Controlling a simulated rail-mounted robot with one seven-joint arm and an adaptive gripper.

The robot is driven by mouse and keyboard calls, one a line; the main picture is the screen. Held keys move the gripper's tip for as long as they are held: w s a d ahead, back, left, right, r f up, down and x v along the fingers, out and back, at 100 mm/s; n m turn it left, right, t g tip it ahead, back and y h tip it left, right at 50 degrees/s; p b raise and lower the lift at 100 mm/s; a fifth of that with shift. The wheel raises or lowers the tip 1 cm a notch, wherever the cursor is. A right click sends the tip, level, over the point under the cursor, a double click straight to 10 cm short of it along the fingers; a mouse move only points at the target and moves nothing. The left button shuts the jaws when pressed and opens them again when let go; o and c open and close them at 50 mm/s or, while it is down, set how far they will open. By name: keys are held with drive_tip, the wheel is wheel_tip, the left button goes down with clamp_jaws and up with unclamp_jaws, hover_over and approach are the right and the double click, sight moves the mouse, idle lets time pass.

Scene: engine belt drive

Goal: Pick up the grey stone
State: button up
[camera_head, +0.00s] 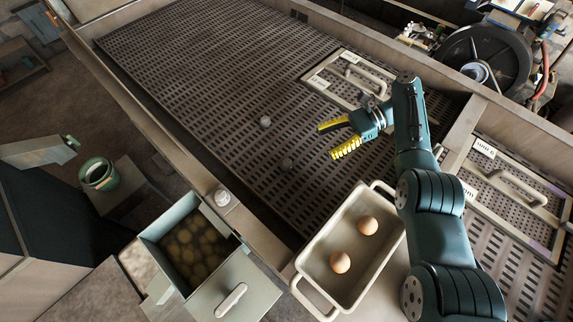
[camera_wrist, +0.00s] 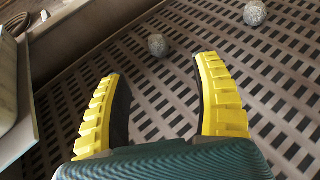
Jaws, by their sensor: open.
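A dark grey stone (camera_head: 286,163) lies on the slotted metal deck, left of my gripper (camera_head: 327,142) and a little lower in the head view. A paler grey stone (camera_head: 265,121) lies farther up and left on the same deck. In the wrist view, the nearer stone (camera_wrist: 157,45) is beyond the gap between my yellow fingertips (camera_wrist: 160,68); the other stone (camera_wrist: 255,13) is farther off at the upper right. My gripper is open and empty, apart from both stones.
A cream tray (camera_head: 311,265) holding two brown eggs stands below my gripper. A green-grey bin (camera_head: 157,252) with round things inside stands at the lower left. Handled panels (camera_head: 318,83) lie behind my gripper. A raised wall (camera_head: 130,105) edges the deck; its upper left is clear.

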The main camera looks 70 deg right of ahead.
sight(291, 162)
drive_tip(key=p+x, duration=0.1)
drive_tip(key=x, duration=0.7)
drive_tip(key=shift+w+a+p, duration=0.15)
drive_tip(key=shift+w+p, duration=0.05)
drive_tip(key=shift+p, duration=0.1)
drive_tip(key=x, duration=0.3)
drive_tip(key=p+x, duration=0.1)
drive_tip(key=shift+a+f, duration=0.35)
drive_tip(key=shift+a, duration=0.1)
drive_tip(key=shift+w+a+f, duration=0.1)
drive_tip(key=shift+w+f, duration=0.05)
drive_tip(key=shift+w, duration=0.15)
clamp_jaws()
